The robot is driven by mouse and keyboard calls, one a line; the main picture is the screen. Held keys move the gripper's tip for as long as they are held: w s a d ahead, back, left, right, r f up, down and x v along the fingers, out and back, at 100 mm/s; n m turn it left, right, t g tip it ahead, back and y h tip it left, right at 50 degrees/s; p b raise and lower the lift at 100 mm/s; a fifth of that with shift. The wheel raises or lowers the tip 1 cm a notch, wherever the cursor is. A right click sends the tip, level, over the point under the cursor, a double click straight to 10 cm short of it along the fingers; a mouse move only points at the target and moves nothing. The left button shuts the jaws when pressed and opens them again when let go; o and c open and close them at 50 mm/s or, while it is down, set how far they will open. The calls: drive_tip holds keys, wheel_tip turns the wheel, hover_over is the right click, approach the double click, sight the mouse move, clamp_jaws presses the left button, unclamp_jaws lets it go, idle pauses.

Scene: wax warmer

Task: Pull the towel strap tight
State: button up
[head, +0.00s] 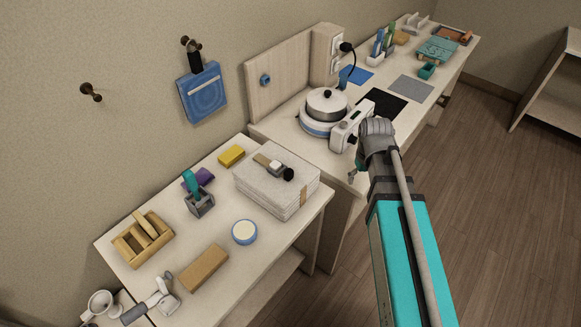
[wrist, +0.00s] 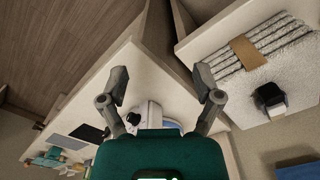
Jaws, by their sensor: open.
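A stack of folded white towels (head: 255,183) lies on the near table. A tan strap (head: 262,160) crosses its top, with a grey buckle and a black end piece (head: 287,174). In the wrist view the towel stack (wrist: 285,70) is at the right, with the tan strap (wrist: 243,52) down its layered side and a dark buckle (wrist: 270,98) on top. My gripper (wrist: 160,75) is open and empty, its fingers apart to the left of the stack. In the head view it is mostly hidden behind my arm, right of the towels.
The wax warmer (head: 325,110) stands on the far counter beside a wooden panel. A yellow block (head: 231,155), a round blue-rimmed tin (head: 244,232), a tan block (head: 204,268) and a wooden caddy (head: 130,246) surround the towels.

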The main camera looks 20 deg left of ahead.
drive_tip(key=w+a+r+n+p, duration=0.2)
drive_tip(key=a+r+n+p, duration=0.25)
drive_tip(key=a, duration=0.85)
wheel_tip(320, 180, up, 3)
drive_tip(key=n+p, duration=0.2)
drive_tip(key=n, duration=0.1)
hover_over(289, 172)
drive_tip(key=shift+a, duration=0.15)
drive_tip(key=shift+f, duration=0.15)
wheel_tip(289, 172, down, 13)
drive_tip(key=b, duration=1.3)
drive_tip(key=shift+f+b, duration=0.2)
drive_tip(key=shift+b, duration=0.1)
